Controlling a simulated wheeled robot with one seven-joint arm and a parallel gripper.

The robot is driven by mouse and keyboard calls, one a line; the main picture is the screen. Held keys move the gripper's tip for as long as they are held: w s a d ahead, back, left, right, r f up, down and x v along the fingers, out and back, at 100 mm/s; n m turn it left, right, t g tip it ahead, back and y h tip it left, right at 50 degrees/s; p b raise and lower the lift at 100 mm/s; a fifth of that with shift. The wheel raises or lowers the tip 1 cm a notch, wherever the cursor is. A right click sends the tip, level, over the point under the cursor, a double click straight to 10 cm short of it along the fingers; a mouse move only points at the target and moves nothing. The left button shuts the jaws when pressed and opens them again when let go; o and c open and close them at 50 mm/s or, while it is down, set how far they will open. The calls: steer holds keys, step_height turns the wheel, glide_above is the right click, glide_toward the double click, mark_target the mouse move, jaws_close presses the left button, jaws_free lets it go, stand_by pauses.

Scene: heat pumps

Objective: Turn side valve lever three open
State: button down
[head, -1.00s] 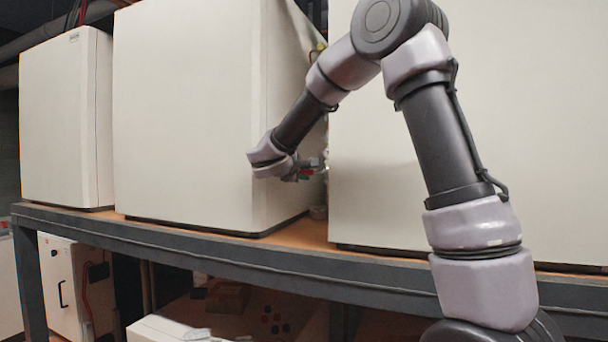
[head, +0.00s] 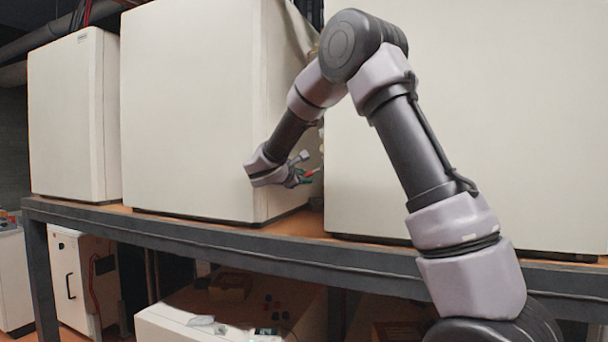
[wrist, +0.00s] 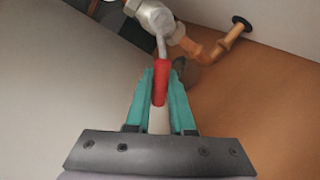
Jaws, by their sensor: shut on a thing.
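A red-handled valve lever (wrist: 161,80) shows in the wrist view, joined by a thin metal stem to a silver valve body (wrist: 152,16). My gripper (wrist: 160,90) has its teal fingers on both sides of the red handle and is shut on it. In the head view my gripper (head: 299,178) is at the gap between two large white units, with a bit of the red lever (head: 310,173) at its tips. Most of the valve is hidden in the head view. I cannot tell the lever's number.
A copper-coloured pipe (wrist: 205,50) runs from the valve to a dark round fitting (wrist: 241,23) on a white wall. White units (head: 190,110) and (head: 470,130) flank the narrow gap. They stand on a shelf with a dark front beam (head: 250,245).

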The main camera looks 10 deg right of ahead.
steer(key=s+d+f+n+h, duration=0.2)
steer(key=s+d+f+n, duration=0.1)
steer(key=n, duration=0.7)
steer(key=shift+d+f+n+t+h, duration=0.15)
steer(key=shift+d+n+t+h, duration=0.15)
steer(key=shift+d, duration=0.45)
steer(key=c, duration=0.8)
jaws_free()
